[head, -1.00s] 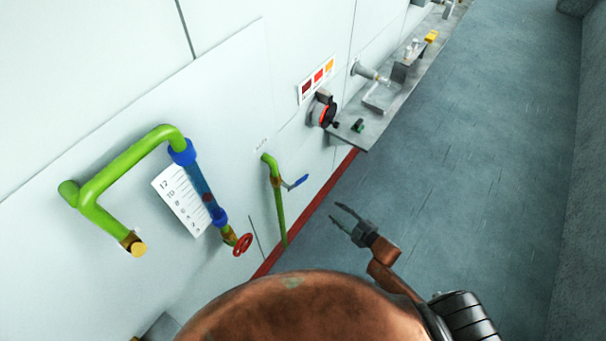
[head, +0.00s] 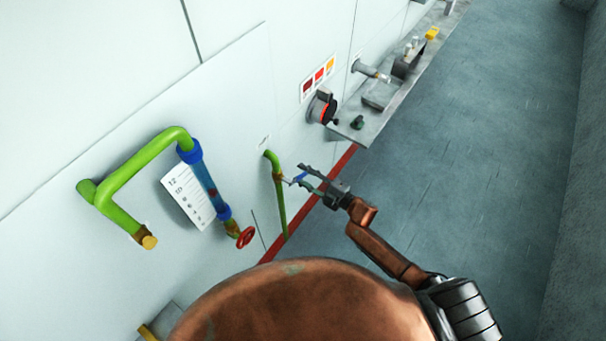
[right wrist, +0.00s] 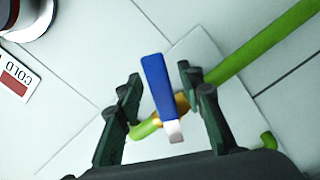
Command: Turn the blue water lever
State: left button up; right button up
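The blue water lever (head: 300,177) sits on a brass valve on a thin green pipe (head: 280,205) against the wall. In the right wrist view the lever (right wrist: 158,85) is a flat blue handle with a bare metal end, over the brass fitting. My right gripper (head: 306,178) is at the lever, its fingers apart. In the right wrist view the gripper's fingers (right wrist: 160,90) stand on either side of the lever with gaps, and no contact shows. My left gripper is not in view.
A thick green pipe (head: 125,182) with a blue-ended sight tube and a red handwheel (head: 245,237) is on the wall at left. A grey shelf (head: 352,135) juts out beyond the lever. The floor at right is clear.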

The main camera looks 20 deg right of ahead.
jog(key=shift+w, duration=0.1)
jog(key=shift+c, duration=0.5)
grip_shut()
